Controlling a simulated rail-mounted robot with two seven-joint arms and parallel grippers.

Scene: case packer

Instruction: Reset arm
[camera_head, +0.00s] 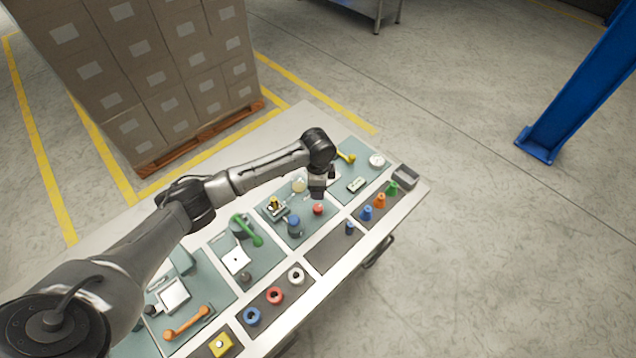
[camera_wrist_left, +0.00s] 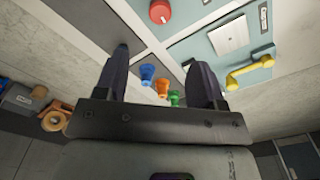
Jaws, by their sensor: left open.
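My left arm reaches in from the left in the head view. Its gripper (camera_head: 318,190) points down above the far half of the panel table (camera_head: 416,197), near a red knob (camera_head: 318,209). In the left wrist view the two dark fingers (camera_wrist_left: 161,68) are spread apart with nothing held between them. Blue (camera_wrist_left: 147,73), orange (camera_wrist_left: 162,87) and green (camera_wrist_left: 175,98) cones show beyond the gap. The red knob (camera_wrist_left: 160,11) is at the top of that view. My right gripper is in neither view.
The table holds a green handle (camera_head: 247,230), an orange handle (camera_head: 187,322), a yellow handle (camera_head: 346,157) and several coloured rings, including a red one (camera_head: 274,295). Stacked cartons (camera_head: 140,70) stand behind it. A blue post (camera_head: 575,90) stands right, with clear floor between.

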